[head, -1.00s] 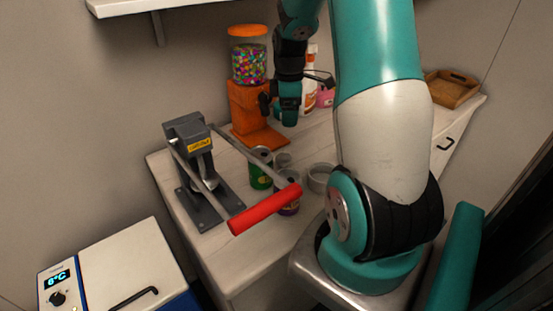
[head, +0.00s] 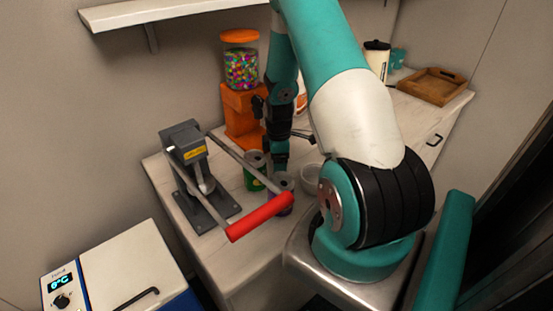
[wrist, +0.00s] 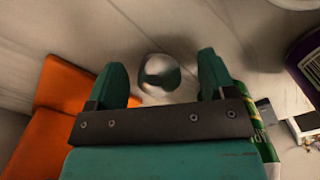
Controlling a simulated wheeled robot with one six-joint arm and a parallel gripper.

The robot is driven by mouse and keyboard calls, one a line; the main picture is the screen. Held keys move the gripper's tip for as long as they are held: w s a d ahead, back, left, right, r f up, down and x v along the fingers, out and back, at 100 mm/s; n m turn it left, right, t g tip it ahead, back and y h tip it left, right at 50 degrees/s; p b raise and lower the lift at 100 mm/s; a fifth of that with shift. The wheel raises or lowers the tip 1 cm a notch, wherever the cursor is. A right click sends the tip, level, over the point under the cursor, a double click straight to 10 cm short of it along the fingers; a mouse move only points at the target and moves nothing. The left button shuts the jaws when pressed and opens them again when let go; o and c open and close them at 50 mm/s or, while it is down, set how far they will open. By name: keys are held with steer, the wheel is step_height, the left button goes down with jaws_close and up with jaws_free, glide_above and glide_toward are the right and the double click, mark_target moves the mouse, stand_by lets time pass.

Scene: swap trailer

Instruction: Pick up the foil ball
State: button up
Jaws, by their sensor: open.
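The foil ball (wrist: 160,73) is a shiny, round, silvery thing on the white counter in the wrist view. It lies between and slightly beyond the two teal fingers of my gripper (wrist: 163,78). The fingers are open, apart from the ball on both sides. In the head view my gripper (head: 279,165) points down over the counter, behind the cans, and the ball is hidden there.
A green can (head: 254,172) and a purple can (head: 285,187) stand close to my gripper. The orange candy dispenser (head: 241,115) is behind, and a grey press (head: 193,175) with a red handle (head: 260,216) is at left. A round dish (head: 311,180) is to the right.

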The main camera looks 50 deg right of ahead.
steer(key=shift+f, duration=0.45)
steer(key=shift+c, duration=0.3)
steer(key=c, duration=0.9)
